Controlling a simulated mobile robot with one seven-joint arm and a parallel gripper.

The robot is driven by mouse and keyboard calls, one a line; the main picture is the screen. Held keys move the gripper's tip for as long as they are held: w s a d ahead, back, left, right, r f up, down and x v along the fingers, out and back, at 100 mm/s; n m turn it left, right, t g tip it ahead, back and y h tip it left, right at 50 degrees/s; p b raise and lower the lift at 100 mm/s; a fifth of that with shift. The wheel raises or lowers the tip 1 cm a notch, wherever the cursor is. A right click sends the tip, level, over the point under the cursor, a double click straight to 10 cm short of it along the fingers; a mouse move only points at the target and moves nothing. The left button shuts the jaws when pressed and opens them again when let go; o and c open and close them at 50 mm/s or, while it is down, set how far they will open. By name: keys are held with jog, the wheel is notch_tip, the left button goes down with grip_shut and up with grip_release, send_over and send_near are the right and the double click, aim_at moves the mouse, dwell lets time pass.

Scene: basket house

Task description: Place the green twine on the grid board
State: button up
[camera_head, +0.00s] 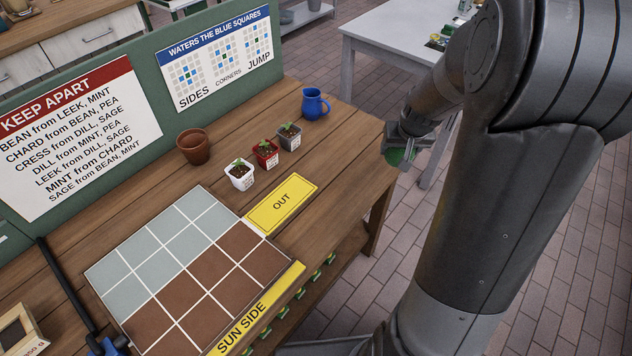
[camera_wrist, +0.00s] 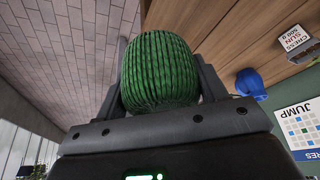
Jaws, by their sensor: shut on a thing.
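The green twine (camera_wrist: 160,72) is a ball held between the two fingers of my gripper (camera_wrist: 160,85), filling the middle of the wrist view. In the head view a small part of the green twine (camera_head: 398,157) shows at my gripper (camera_head: 408,148), which is beyond the right edge of the wooden bench, over the floor side. The grid board (camera_head: 187,268) lies on the bench at the lower left, with grey-blue squares at its upper left and brown squares at its lower right. All its squares look bare.
A yellow OUT card (camera_head: 281,206) lies beside the board. White (camera_head: 240,177), red (camera_head: 266,155) and grey (camera_head: 289,138) seedling pots, a terracotta pot (camera_head: 193,147) and a blue jug (camera_head: 315,104) stand along the bench. A yellow SUN SIDE strip (camera_head: 257,311) edges the board. My arm covers the right side.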

jog(key=s+a+n+g+y, duration=0.1)
jog(key=s+a+n+y, duration=0.1)
jog(key=a+n, duration=0.7)
jog(key=s+a+n+g+y, duration=0.25)
jog(key=a+n, duration=0.25)
jog(key=a, duration=0.7)
jog(key=s+a+r+n+g, duration=0.1)
jog(key=s+a+n+g, duration=0.3)
jog(key=s+a+n, duration=1)
jog(key=shift+n+h, duration=0.3)
jog(key=shift+h, duration=0.05)
jog(key=a+f, duration=0.2)
jog(key=a, duration=0.2)
jog(key=a+f, duration=0.2)
jog(key=a, duration=0.1)
jog(key=a+f, duration=0.2)
jog(key=a, duration=0.2)
jog(key=shift+s+a, duration=0.35)
jog(key=shift+s, duration=0.05)
jog(key=shift+s+a+f, duration=0.1)
jog(key=shift+a+f, duration=0.3)
jog(key=shift+a, duration=0.05)
jog(key=shift+f, duration=1.85)
